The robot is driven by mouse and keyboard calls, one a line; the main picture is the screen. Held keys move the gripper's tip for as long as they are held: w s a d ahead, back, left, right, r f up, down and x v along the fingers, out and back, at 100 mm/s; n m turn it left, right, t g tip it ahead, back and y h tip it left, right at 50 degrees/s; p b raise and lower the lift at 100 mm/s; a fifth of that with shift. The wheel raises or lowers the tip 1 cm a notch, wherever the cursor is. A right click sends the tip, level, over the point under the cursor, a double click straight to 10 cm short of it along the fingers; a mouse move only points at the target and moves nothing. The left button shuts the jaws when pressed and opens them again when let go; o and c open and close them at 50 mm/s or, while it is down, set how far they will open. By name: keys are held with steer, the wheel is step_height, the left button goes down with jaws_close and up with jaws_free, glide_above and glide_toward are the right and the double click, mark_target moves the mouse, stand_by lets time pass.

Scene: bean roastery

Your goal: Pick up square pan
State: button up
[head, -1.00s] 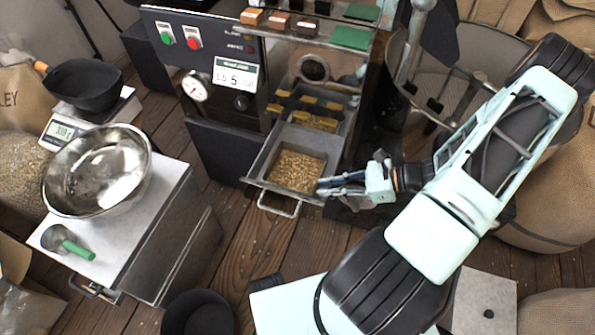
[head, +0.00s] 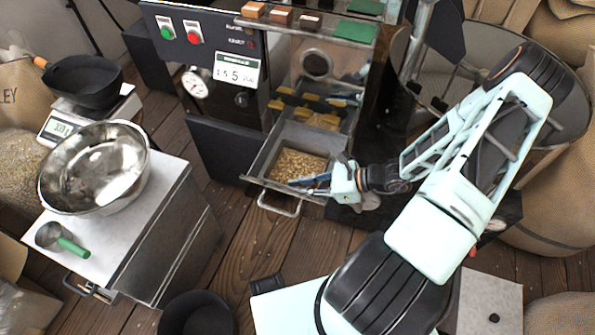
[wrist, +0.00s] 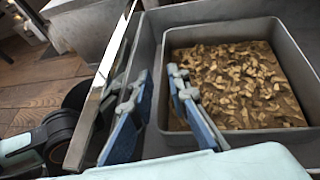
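The square pan (head: 303,149) is grey, holds brown beans, and sits in the pulled-out metal drawer (head: 262,160) of the roaster. It fills the right half of the wrist view, where its grey rim (wrist: 225,22) shows. My gripper (head: 312,182) is at the drawer's front right corner, low over the pan's near side. In the wrist view my gripper (wrist: 158,76) has its two blue fingers apart. One finger is over the beans inside the pan and the other is outside, with the pan's near wall between them. Whether either finger touches the wall cannot be told.
The drawer front with its handle (head: 279,205) lies close beside the outer finger. A steel cabinet at left carries a metal bowl (head: 92,170) and a green-handled scoop (head: 62,240). A dark bucket (head: 196,314) stands on the floor. Wooden floor is clear before the drawer.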

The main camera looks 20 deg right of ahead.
jaws_close()
steer(key=shift+r, duration=0.1)
